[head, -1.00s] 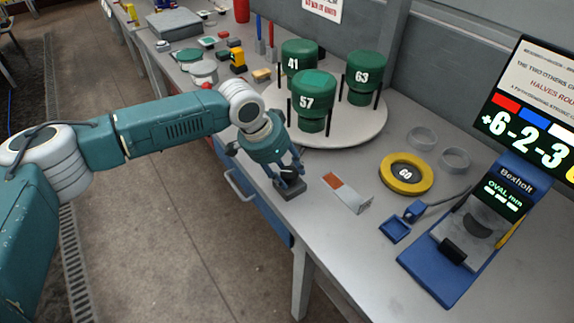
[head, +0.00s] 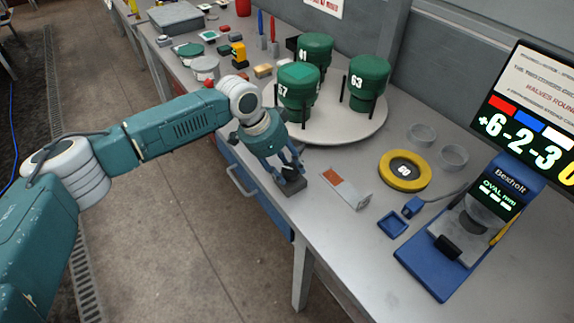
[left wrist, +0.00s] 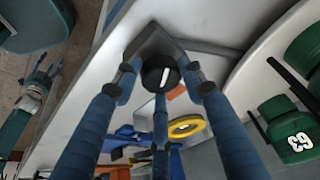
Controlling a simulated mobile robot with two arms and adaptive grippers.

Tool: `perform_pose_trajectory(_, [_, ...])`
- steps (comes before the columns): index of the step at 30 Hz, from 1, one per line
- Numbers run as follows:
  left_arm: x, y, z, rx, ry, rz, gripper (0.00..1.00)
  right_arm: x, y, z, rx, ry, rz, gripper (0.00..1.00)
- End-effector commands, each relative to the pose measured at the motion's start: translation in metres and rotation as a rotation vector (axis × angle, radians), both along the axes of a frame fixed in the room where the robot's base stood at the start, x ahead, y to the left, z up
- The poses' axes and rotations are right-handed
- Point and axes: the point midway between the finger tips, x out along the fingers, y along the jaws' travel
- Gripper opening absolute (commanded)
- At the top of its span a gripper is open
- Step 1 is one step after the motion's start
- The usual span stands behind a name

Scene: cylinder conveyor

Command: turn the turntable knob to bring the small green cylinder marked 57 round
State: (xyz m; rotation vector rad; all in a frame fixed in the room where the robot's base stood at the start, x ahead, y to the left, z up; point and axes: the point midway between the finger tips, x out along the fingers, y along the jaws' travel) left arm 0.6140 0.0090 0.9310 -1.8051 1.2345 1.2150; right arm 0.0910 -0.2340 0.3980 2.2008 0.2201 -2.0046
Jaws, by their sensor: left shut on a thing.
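The green cylinder marked 57 (head: 298,88) stands on the front left of the round grey turntable (head: 345,130), a lighter green patch on its top. The green cylinders marked 63 (head: 369,82) and 41 (head: 315,48) stand on the right and at the back. My left gripper (head: 289,174) is at the table's front edge, its fingers shut around the black knob (left wrist: 160,74) with a white mark, on a dark base. In the left wrist view, what looks like my right gripper (left wrist: 40,82) shows small at the left; its finger state is unclear.
A yellow ring marked 60 (head: 404,171), grey rings (head: 453,157), a small plate with an orange patch (head: 346,188) and a blue gauge (head: 465,235) lie to the right. Black posts rise beside the cylinders. Small items crowd the table's far left.

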Motion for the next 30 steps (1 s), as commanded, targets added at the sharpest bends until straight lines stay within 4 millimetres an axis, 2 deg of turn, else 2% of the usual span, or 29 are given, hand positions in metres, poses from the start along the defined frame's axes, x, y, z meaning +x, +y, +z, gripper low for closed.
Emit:
perform_pose_trajectory(1, [0.005, -0.004, 0.008, -0.015, -0.017, -0.002, 0.14, 0.000, 0.000, 0.001, 0.000, 0.000, 0.000, 0.59])
perform_pose_trajectory(9, [0.005, -0.004, 0.008, -0.016, -0.017, -0.003, 0.14, 0.000, 0.000, 0.001, 0.000, 0.000, 0.000, 0.59])
perform_pose_trajectory(10, [0.005, -0.004, 0.008, -0.016, -0.017, -0.003, 0.46, 0.000, 0.000, 0.001, 0.000, 0.000, 0.000, 0.59])
perform_pose_trajectory(12, [0.005, -0.004, 0.008, -0.015, -0.017, -0.003, 0.58, 0.000, 0.000, 0.001, 0.000, 0.000, 0.000, 0.59])
perform_pose_trajectory(23, [0.002, -0.002, 0.005, -0.009, -0.007, -0.004, 0.58, -0.001, -0.005, 0.001, -0.005, 0.001, 0.002, 0.59])
perform_pose_trajectory(26, [0.001, 0.001, 0.012, -0.009, -0.007, -0.004, 0.58, 0.000, -0.004, 0.001, -0.004, 0.000, 0.001, 0.59])
perform_pose_trajectory(30, [-0.001, 0.009, 0.035, -0.010, -0.010, -0.004, 0.58, 0.000, -0.002, 0.001, -0.002, 0.001, 0.001, 0.59])
